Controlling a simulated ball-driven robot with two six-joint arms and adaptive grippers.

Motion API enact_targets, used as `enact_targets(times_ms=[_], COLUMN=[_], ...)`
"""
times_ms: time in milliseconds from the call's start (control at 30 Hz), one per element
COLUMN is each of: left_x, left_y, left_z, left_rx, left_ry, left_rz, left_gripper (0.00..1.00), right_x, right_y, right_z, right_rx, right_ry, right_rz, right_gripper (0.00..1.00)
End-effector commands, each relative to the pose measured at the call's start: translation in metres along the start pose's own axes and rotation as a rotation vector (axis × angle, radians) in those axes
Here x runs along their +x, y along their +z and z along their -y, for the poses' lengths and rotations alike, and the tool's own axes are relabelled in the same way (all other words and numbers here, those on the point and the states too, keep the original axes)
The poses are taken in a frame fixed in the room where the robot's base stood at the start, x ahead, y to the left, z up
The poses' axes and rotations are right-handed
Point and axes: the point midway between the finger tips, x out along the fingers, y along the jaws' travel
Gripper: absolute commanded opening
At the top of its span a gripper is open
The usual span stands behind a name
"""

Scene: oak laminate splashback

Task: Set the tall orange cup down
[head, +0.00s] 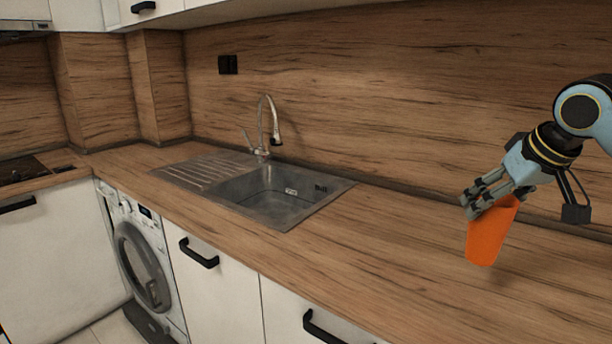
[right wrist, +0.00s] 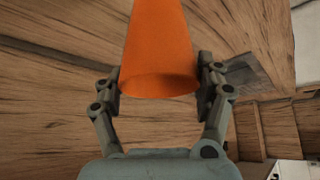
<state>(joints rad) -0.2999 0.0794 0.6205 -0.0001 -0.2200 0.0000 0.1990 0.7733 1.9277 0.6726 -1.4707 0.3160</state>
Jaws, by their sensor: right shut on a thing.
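The tall orange cup (head: 490,234) is at the right of the head view, over the wooden worktop (head: 400,262). My right gripper (head: 478,200) is shut on the cup near its upper end. In the right wrist view the cup (right wrist: 159,55) sits between the two fingers (right wrist: 160,88), with its wide end towards the palm. The cup looks slightly tilted in the head view. I cannot tell for sure whether its lower end touches the worktop. My left gripper is not in view.
A steel sink (head: 275,198) with a tap (head: 265,130) is set into the worktop left of the cup. The worktop between sink and cup is clear. The wooden splashback (head: 400,100) rises behind. A washing machine (head: 140,255) stands below at left.

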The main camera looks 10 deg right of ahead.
Motion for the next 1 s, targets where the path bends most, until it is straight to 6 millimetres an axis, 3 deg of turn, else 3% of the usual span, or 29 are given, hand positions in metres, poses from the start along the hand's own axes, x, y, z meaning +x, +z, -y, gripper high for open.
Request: enact_targets(times_ms=[167,300,500,600,800,1000], left_x=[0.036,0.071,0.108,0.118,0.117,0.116], left_y=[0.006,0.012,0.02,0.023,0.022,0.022], left_z=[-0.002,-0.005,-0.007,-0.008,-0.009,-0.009], left_rx=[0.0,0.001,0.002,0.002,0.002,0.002], left_ry=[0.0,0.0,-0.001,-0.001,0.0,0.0], left_rz=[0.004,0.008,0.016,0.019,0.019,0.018], left_gripper=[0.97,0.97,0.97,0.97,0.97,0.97], right_x=[0.025,0.035,0.025,0.014,-0.003,-0.007], right_y=[0.003,0.017,0.049,0.066,0.089,0.099], right_z=[0.049,0.11,0.188,0.213,0.221,0.221], right_rx=[-0.034,-0.154,-0.438,-0.589,-0.77,-0.858], right_ry=[-0.038,-0.115,-0.289,-0.383,-0.498,-0.553], right_rz=[-0.006,-0.007,-0.006,-0.006,-0.009,-0.004], right_gripper=[0.41,0.41,0.41,0.41,0.41,0.41])
